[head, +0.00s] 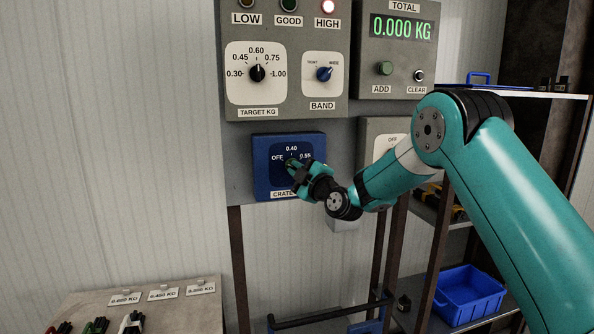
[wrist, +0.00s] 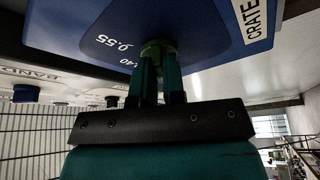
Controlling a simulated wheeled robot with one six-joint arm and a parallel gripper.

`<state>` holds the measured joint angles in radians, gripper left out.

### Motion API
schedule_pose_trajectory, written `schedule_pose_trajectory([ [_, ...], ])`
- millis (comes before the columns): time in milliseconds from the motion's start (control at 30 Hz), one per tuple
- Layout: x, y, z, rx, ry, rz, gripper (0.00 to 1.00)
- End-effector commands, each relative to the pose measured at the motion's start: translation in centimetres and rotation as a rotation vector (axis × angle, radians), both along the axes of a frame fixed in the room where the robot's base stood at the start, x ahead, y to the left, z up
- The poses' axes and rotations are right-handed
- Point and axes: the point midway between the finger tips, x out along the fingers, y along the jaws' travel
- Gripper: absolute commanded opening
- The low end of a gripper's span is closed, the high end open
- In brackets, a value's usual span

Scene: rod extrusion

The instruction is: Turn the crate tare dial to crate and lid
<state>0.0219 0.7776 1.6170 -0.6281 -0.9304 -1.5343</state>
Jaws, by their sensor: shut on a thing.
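The crate tare dial sits on a blue box (head: 262,180) whose lower label begins "CRATE". Its marks read OFF, 0.40 and 0.55. In the head view my gripper (head: 294,167) covers the knob, so where its pointer stands is hidden. In the wrist view both fingers (wrist: 158,75) are shut on the dial knob (wrist: 158,46), close to the blue face. The 0.40 and 0.55 marks show to the left of the knob there, and the CRATE label (wrist: 256,18) is at upper right.
Above is a grey panel with the target dial (head: 258,73) and band dial (head: 324,74); the HIGH lamp (head: 328,7) is lit. A display (head: 402,27) reads 0.000 KG. Another dial box (head: 372,135) is close right, partly behind my arm. A blue crate (head: 468,295) sits lower right.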

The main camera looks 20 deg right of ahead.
Motion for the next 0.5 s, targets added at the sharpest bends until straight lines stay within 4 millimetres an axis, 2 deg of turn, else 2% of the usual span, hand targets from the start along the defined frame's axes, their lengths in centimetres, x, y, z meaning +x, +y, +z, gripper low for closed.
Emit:
schedule_pose_trajectory([
  [267,0.01,0.1,-0.16,0.045,-0.005,0.0,0.0],
  [500,-0.02,0.22,-0.5,0.192,-0.008,0.002,0.0],
])
